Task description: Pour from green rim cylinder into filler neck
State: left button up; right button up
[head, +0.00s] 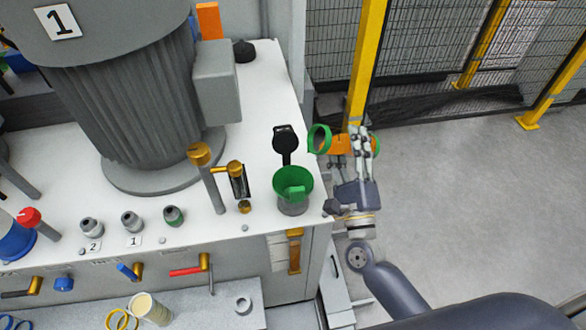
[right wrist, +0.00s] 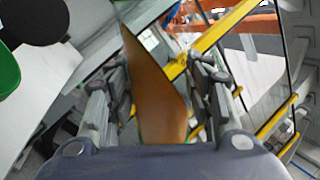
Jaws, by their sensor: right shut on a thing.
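My right gripper (head: 350,152) is shut on the orange cylinder with green rims (head: 342,144), just off the right edge of the white top. The cylinder lies tilted close to horizontal, its open green-rimmed mouth (head: 319,139) toward the left. In the right wrist view the orange body (right wrist: 158,90) sits between the fingers. The green funnel-shaped filler neck (head: 293,183) stands at the white top's front right corner, below and left of the mouth, apart from it. Its black cap (head: 286,140) is open behind it. No flowing liquid shows. My left gripper is out of view.
A large grey motor (head: 130,110) stands on the white top (head: 255,130). A brass-handled post (head: 205,170) and a gauge (head: 239,182) stand left of the filler neck. A yellow post (head: 365,65) and mesh fence are behind. The floor at right (head: 480,210) is clear.

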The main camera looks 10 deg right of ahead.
jog(key=shift+r+n+t+y+p, duration=0.2)
jog(key=shift+r+n+y, duration=0.3)
jog(key=shift+n, duration=0.35)
jog(key=shift+r+n+t+y+p, duration=0.1)
jog(key=shift+r+n+y+p, duration=0.1)
jog(key=shift+r+n+y, duration=0.5)
dwell(1.6)
